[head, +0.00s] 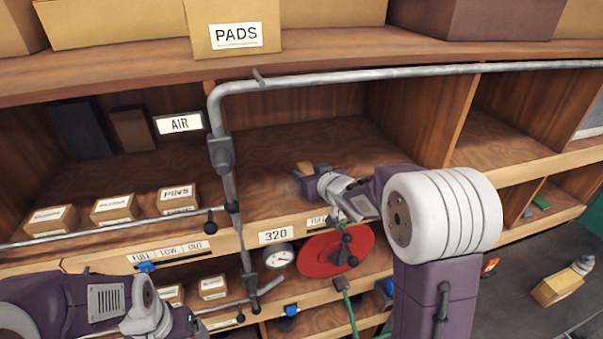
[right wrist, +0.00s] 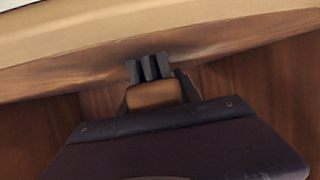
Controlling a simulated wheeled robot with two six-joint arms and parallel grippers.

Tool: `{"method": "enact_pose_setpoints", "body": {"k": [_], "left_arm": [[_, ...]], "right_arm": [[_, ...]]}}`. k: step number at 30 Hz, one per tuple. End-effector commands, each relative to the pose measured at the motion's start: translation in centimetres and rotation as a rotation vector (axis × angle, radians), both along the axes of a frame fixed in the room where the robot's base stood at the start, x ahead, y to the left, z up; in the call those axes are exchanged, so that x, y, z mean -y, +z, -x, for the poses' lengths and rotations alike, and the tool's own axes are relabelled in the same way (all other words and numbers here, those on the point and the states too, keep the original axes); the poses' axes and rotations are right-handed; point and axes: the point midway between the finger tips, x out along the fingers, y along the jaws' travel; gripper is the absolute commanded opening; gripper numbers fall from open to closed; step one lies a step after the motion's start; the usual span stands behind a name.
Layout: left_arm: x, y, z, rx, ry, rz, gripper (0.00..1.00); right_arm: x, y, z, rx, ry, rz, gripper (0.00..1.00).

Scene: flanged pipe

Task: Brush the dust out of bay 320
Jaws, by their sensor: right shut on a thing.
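Bay 320 is the open wooden bay (head: 285,140) above the white "320" label (head: 276,235) in the head view. My right gripper (head: 312,178) reaches in over its floor from the right. It is shut on a brush (head: 318,168) with a tan wooden body. In the right wrist view the tan body of the brush (right wrist: 152,94) shows with dark prongs or bristles beyond it. I cannot tell whether the brush touches the floor, and I cannot clearly make out dust. My left gripper (head: 192,322) is low at the left; its jaws are unclear.
A grey pipe (head: 350,78) crosses above the bay and drops along its left side (head: 229,185). A red disc (head: 335,252) and a gauge (head: 279,256) sit below the front edge. Small labelled boxes (head: 115,208) stand in the left bay. The bay's right part is clear.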

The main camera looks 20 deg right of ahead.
Motion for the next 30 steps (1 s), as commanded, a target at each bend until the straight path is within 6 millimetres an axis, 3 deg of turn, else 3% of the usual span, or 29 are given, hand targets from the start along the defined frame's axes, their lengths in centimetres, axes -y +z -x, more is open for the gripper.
{"method": "enact_pose_setpoints", "body": {"k": [9,30], "left_arm": [[0.0,0.0,0.0,0.0,0.0,0.0,0.87],[0.0,-3.4,0.0,0.0,0.0,0.0,0.87]], "right_arm": [[0.5,-0.1,0.0,0.001,0.002,-0.001,0.0],[-3.6,-0.6,0.1,-0.002,0.003,0.0,0.0]]}}
